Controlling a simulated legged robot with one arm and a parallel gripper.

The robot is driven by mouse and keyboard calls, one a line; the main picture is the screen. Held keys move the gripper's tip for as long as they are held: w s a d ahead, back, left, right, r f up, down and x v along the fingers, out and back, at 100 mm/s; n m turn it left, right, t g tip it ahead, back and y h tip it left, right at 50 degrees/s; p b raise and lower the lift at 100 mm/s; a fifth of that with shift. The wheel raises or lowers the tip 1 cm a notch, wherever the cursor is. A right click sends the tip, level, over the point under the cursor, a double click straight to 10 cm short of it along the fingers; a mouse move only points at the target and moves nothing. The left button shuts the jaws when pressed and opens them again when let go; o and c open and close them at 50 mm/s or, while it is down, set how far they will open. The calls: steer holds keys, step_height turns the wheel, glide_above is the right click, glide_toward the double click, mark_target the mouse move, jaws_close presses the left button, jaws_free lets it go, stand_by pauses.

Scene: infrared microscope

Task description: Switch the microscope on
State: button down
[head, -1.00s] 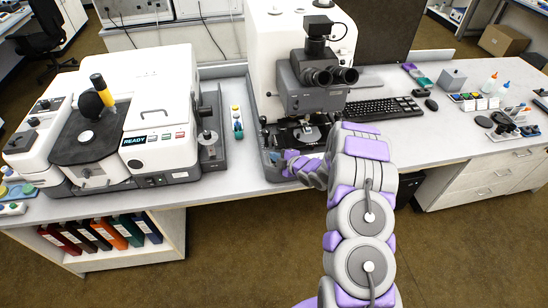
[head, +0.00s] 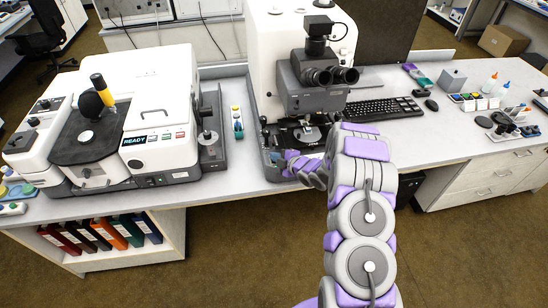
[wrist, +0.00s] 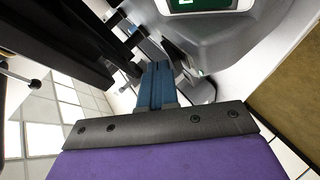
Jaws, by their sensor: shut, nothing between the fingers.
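The microscope has a tall white body (head: 268,50), a dark grey head with black eyepieces (head: 318,76) and a dark stage (head: 300,132) at the back middle of the bench. My gripper (head: 284,158) is low at the front left of its base, close to the base edge. It is shut and empty; its blue fingers (wrist: 156,84) show in the wrist view. That view also shows a grey housing (wrist: 235,38) with a green-lit screen (wrist: 200,5) beyond the fingers. I cannot make out a power switch, nor whether the fingertips touch anything.
A white instrument (head: 160,100) with a READY display stands to the left. A keyboard (head: 375,111) and mouse (head: 431,104) lie right of the microscope, with bottles and small items further right. Coloured binders (head: 100,232) fill a shelf below the bench.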

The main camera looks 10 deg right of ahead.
steer(key=shift+s+d+r, duration=0.1)
steer(key=shift+s+r, duration=0.15)
steer(key=shift+r, duration=0.25)
steer(key=r, duration=0.1)
steer(key=s+r, duration=0.1)
steer(key=r, duration=0.1)
steer(key=s+r, duration=0.1)
steer(key=shift+s+r, duration=0.1)
steer(key=shift+r, duration=0.15)
stand_by(0.6)
